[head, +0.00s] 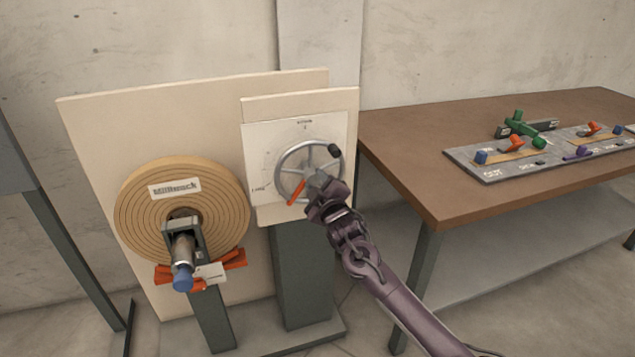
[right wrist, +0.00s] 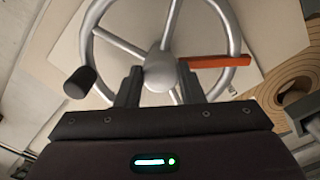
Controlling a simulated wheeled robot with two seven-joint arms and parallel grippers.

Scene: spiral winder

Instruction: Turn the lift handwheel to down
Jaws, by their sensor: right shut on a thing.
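The lift handwheel (head: 281,157) is a grey spoked wheel on a pale panel (head: 262,140). Its black knob (head: 334,151) is at the upper right of the rim, and its orange pointer (head: 296,193) points to the lower left. The panel has small marks at the top and lower left, too small to read. My right gripper (head: 318,186) is at the wheel's middle, covering part of it. In the right wrist view its two fingers (right wrist: 160,86) stand on either side of the hub (right wrist: 160,68), shut on the handwheel. My left gripper is not in view.
Left of the wheel, a wound tan spiral roll (head: 138,222) stands with a blue-tipped spindle (head: 183,277) and orange parts in front. On the right, a brown table (head: 420,145) carries a grey control board (head: 470,172) with coloured knobs and a green item (head: 518,124).

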